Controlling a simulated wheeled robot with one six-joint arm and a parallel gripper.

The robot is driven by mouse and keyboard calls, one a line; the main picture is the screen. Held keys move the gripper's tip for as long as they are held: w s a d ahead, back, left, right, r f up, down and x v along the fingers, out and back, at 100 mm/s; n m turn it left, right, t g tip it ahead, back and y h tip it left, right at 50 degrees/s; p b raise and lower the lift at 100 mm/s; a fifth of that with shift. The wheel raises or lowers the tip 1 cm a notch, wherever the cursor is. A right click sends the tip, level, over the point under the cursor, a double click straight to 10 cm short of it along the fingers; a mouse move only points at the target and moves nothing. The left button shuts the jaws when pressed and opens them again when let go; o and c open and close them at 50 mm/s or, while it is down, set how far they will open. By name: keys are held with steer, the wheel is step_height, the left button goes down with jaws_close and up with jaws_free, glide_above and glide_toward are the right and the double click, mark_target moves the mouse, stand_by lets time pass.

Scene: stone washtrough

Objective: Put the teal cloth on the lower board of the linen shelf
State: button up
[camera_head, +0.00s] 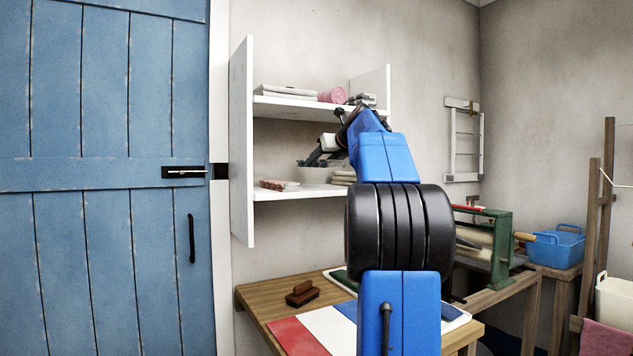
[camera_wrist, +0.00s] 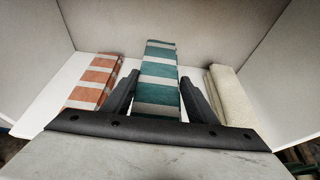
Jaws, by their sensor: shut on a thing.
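The teal cloth (camera_wrist: 160,72), a folded strip with white bands, lies between the two dark fingers of my gripper (camera_wrist: 160,84) in the wrist view. The gripper is shut on it. The linen shelf (camera_head: 241,140) is white and hangs on the wall in the head view. My gripper (camera_head: 322,152) is inside it, between the upper and lower boards. The lower board (camera_head: 300,193) also shows in the wrist view (camera_wrist: 128,92), under and around the cloth. I cannot tell whether the cloth touches the board. My arm hides part of the shelf's right side in the head view.
An orange-and-white striped cloth (camera_wrist: 95,82) lies left of the teal cloth, and a cream cloth (camera_wrist: 232,95) lies right, with narrow gaps. The upper board (camera_head: 290,107) holds folded linens and a pink roll (camera_head: 332,95). A wooden table (camera_head: 262,300) stands below.

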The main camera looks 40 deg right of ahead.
steer(key=shift+w+d, duration=0.2)
steer(key=shift+w, duration=0.6)
steer(key=shift+w+d, duration=0.15)
steer(key=shift+w, duration=0.6)
steer(key=shift+w+f, duration=0.1)
steer(key=shift+f, duration=2.2)
step_height(320, 180, down, 2)
steer(key=shift+w+f, duration=0.1)
steer(key=shift+f, duration=0.1)
steer(key=shift+f, duration=0.15)
steer(key=o, duration=1.2)
